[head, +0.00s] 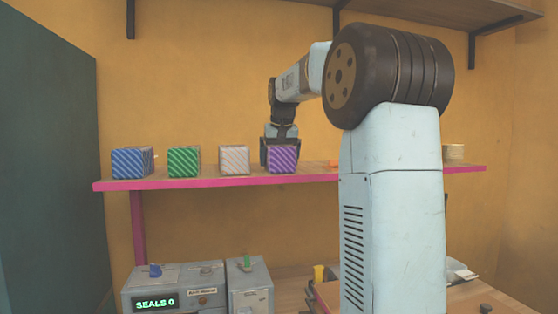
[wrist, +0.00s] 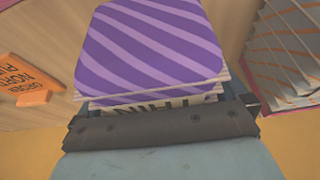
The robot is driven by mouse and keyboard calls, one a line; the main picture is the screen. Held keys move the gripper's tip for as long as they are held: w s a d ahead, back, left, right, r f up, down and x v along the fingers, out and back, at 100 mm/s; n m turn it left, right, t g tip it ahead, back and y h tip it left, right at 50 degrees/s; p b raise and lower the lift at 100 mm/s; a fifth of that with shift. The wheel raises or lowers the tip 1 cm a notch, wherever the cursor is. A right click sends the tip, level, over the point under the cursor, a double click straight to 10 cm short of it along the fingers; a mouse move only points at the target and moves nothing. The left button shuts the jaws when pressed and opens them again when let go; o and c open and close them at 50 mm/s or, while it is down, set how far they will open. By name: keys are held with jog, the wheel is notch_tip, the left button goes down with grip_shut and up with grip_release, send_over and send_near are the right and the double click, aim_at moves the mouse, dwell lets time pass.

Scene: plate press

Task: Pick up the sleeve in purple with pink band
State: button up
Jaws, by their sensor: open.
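The purple sleeve (head: 282,160) has lighter diagonal stripes and stands on the pink-edged shelf (head: 230,181), rightmost in a row of striped stacks. No separate pink band can be made out on it. In the wrist view the purple sleeve (wrist: 155,40) fills the top middle, with pale layered edges and a strip of dark lettering below. My gripper (head: 280,141) is open at the purple sleeve, behind and just above it in the head view. In the wrist view my gripper (wrist: 160,122) lies right against its near side; its fingertips are mostly hidden, and I cannot tell whether they touch it.
Blue (head: 130,161), green (head: 184,161) and pale pink-white (head: 235,160) striped stacks stand to the left on the shelf. An orange sign (wrist: 25,80) lies beside the purple sleeve. A grey machine with a "SEALS 0" display (head: 155,303) stands below.

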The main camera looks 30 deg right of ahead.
dwell(0.4)
jog(key=c, duration=0.9)
jog(key=shift+c, duration=0.3)
